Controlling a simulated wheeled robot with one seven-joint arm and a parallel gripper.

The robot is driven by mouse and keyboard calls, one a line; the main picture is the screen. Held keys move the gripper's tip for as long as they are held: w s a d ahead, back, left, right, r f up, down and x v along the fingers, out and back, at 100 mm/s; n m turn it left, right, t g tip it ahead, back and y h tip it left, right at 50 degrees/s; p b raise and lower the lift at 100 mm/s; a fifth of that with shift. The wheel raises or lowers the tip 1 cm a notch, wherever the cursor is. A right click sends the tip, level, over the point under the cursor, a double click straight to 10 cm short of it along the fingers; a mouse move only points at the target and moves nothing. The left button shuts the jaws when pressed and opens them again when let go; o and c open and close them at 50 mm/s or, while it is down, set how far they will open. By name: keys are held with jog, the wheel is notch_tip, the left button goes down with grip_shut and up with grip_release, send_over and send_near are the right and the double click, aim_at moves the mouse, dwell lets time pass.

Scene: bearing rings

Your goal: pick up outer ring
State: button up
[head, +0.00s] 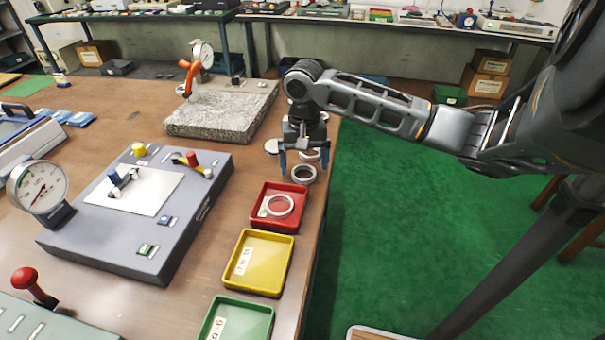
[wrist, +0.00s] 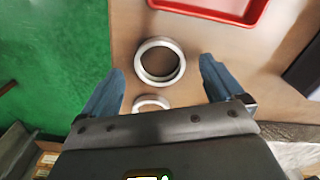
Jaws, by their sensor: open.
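A pale metal ring (wrist: 139,63), apparently the outer ring, lies flat on the brown bench between my gripper's (wrist: 163,68) fingertips in the wrist view. The same ring (head: 312,178) shows near the bench's right edge in the head view, just below my gripper (head: 303,169). The two blue fingers are spread wide and nothing is held. A second, smaller-looking ring (wrist: 150,100) lies closer to the palm and is partly hidden by it. Another ring (head: 290,206) lies in the red tray (head: 257,221).
Yellow (head: 228,277) and green (head: 205,328) trays line the bench edge in front of the red one. A granite block with a dial gauge (head: 222,112) stands behind left. A grey fixture plate (head: 120,258) is to the left. Green floor lies right of the bench.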

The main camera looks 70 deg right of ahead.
jog(key=shift+f, duration=0.9)
jog(key=c, duration=1.2)
jog(key=shift+r, duration=0.1)
